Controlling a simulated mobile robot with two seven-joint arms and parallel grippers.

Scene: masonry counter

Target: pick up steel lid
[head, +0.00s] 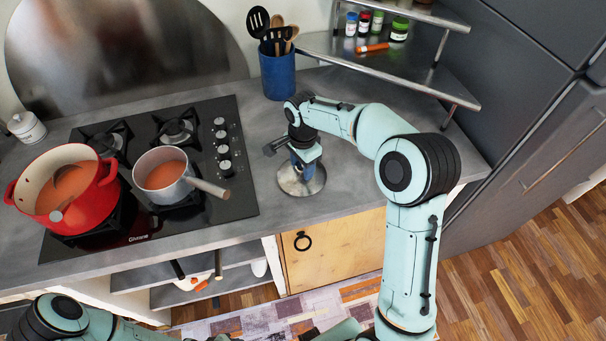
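The steel lid (288,184) is a round, shiny disc lying on the grey counter, to the right of the stove. My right gripper (304,174) reaches down over the lid's middle from above, its fingers at the place where a knob would be. The gripper covers the lid's centre, so I cannot tell whether the fingers are around a knob or touching it, nor whether they are open or shut. My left arm (62,312) shows at the bottom left corner; its gripper is not clearly in view.
A red pot (97,195) and a small steel saucepan (165,192) with orange contents stand on the black stove (235,190). The saucepan handle points toward the lid. A blue utensil holder (278,76) stands behind. A corner shelf (440,91) holds jars. Counter right of the lid is clear.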

